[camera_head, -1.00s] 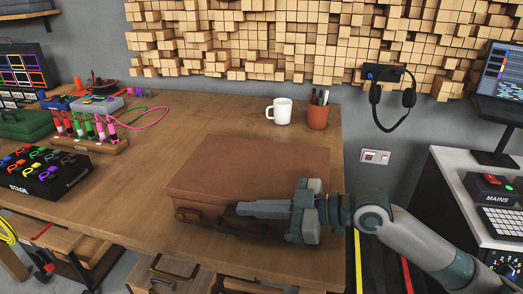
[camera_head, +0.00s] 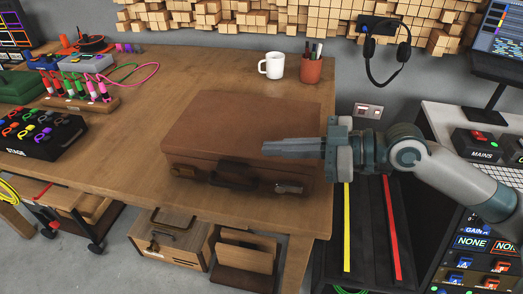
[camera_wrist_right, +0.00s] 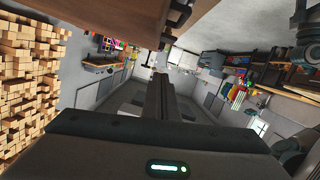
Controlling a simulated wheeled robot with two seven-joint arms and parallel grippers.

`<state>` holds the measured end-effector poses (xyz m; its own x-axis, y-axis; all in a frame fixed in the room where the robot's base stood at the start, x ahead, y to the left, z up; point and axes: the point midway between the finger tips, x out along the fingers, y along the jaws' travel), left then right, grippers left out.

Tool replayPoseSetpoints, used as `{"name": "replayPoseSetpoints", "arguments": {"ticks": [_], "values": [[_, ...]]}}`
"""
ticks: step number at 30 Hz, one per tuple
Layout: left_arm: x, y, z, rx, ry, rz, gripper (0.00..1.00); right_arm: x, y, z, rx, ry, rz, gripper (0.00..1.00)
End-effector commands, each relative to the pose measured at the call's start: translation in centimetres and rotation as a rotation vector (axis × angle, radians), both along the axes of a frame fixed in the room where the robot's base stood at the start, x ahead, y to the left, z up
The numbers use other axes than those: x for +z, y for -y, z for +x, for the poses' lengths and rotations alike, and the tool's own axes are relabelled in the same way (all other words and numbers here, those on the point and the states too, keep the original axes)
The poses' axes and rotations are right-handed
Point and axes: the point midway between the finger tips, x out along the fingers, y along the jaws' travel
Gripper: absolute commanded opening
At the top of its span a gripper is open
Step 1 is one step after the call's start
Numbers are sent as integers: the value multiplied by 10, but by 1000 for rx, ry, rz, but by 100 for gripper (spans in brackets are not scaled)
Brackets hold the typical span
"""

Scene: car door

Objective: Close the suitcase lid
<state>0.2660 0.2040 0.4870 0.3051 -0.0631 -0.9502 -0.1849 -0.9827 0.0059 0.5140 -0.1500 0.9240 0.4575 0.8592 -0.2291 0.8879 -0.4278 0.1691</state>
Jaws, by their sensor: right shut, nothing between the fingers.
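The brown suitcase (camera_head: 240,125) lies flat on the wooden workbench (camera_head: 120,135). Its lid looks down, with the dark handle and two latches on the front side. I cannot tell whether the lid sits fully flush. My right gripper (camera_head: 268,149) is shut and empty, its fingers pointing left in front of the suitcase's right part. It hides some of the lid's front edge there. The right wrist view shows the shut fingers (camera_wrist_right: 160,95) with a brown surface close above them. My left gripper is not in view.
A white mug (camera_head: 272,66) and a brown pen cup (camera_head: 311,66) stand behind the suitcase. Cable racks and a black stage box (camera_head: 40,135) are on the left of the bench. A mixer desk (camera_head: 490,145) stands at the right.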

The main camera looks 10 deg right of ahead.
Motion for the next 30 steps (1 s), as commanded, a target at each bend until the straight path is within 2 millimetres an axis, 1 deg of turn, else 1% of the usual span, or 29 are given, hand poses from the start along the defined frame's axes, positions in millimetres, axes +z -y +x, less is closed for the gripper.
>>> {"name": "replayPoseSetpoints", "arguments": {"ticks": [3,9,30], "values": [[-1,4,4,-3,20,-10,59,1,11,-4,-1,0,-3,0],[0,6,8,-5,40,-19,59,4,18,-9,0,-1,0,0],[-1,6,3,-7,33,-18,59,6,19,-9,0,0,0,0]]}}
